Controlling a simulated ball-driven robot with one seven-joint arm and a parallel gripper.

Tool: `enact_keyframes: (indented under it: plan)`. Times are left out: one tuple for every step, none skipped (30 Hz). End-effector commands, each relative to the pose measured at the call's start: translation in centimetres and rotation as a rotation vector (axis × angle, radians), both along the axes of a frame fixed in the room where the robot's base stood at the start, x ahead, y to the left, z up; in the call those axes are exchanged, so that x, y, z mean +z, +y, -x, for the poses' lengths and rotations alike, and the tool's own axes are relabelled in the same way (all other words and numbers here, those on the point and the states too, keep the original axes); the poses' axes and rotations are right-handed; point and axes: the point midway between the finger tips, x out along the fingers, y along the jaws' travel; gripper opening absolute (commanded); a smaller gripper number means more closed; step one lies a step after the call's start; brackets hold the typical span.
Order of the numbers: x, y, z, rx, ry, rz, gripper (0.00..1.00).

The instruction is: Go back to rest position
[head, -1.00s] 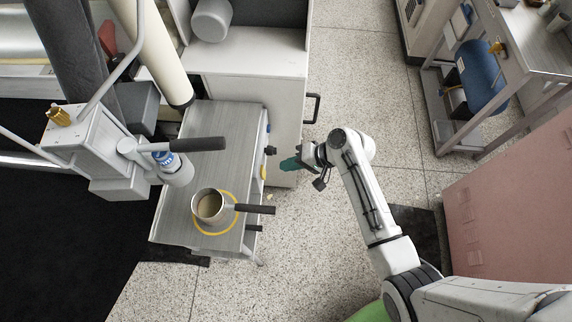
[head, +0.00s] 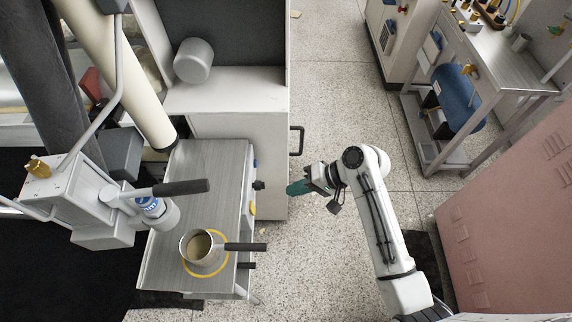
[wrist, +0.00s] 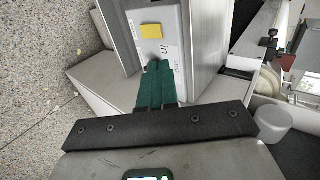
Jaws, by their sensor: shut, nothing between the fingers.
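My gripper (head: 298,188) has teal fingers, which lie together with nothing between them. In the head view it is to the right of the small grey table, apart from it, above the speckled floor. In the wrist view the shut fingers (wrist: 157,86) point toward the end panel of the table (wrist: 158,35), which carries a yellow square (wrist: 151,31) and a label. My white arm reaches up from the lower right of the head view.
A pot (head: 201,246) with a dark handle sits within a yellow ring on the grey table (head: 210,165). A machine with a lever (head: 180,187) stands at left. A pink cabinet (head: 510,215) is at right. A workbench (head: 505,65) stands at back right. Speckled floor (head: 335,90) between is free.

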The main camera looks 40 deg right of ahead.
Motion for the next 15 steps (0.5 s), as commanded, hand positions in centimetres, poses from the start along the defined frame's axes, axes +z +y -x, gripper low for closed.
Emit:
enact_keyframes:
  plan:
    - [0.0,0.0,0.0,0.000,0.000,0.000,0.00]
    - [0.0,0.0,0.0,0.000,0.000,0.000,0.00]
    - [0.0,0.0,0.0,0.000,0.000,0.000,0.00]
    - [0.0,0.0,0.0,0.000,0.000,0.000,0.00]
    - [0.0,0.0,0.0,0.000,0.000,0.000,0.00]
    - [0.0,0.0,0.0,0.001,0.000,0.001,0.00]
    - [-0.1,0.1,0.1,0.003,0.001,0.006,0.00]
    - [-0.2,0.1,0.4,0.010,0.004,0.016,0.00]
    - [-0.4,0.2,0.9,0.023,0.010,0.039,0.00]
    - [-0.6,0.3,1.5,0.039,0.017,0.066,0.00]
    - [-0.9,0.5,2.4,0.060,0.026,0.099,0.00]
    - [-1.2,0.6,3.7,0.092,0.040,0.157,0.00]
    - [-1.5,0.6,4.9,0.122,0.053,0.207,0.00]
    - [-1.6,0.6,6.2,0.153,0.067,0.262,0.00]
    - [-1.8,0.4,8.0,0.197,0.085,0.339,0.00]
